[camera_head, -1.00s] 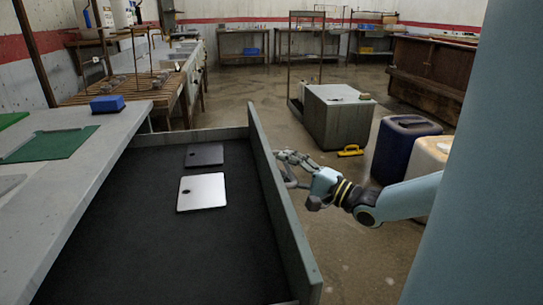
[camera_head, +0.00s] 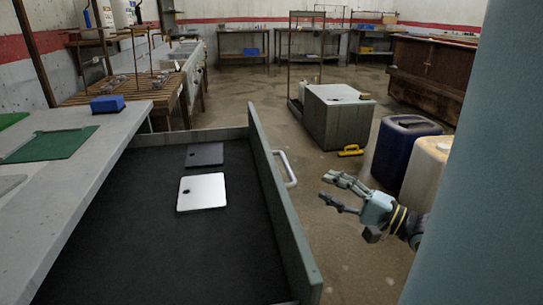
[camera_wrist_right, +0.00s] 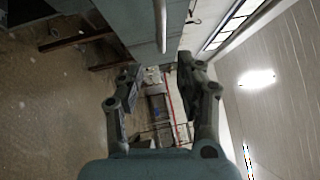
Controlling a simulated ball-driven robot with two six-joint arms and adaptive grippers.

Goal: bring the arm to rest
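My right gripper (camera_head: 343,192) is to the right of the open drawer's side wall (camera_head: 283,205) in the head view, apart from the white handle (camera_head: 286,169) on that wall. Its fingers are spread with nothing between them; the right wrist view also shows the open gripper (camera_wrist_right: 160,80) with an empty gap. The forearm behind it is mostly hidden by a pale blue column at the right. My left gripper is not in either view.
The drawer holds a dark plate (camera_head: 204,154) and a silver plate (camera_head: 202,192). A grey worktop (camera_head: 85,180) with a green mat (camera_head: 52,144) and a blue block (camera_head: 107,104) is at left. Blue (camera_head: 398,150) and cream (camera_head: 425,175) containers stand beyond the gripper. Floor between is clear.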

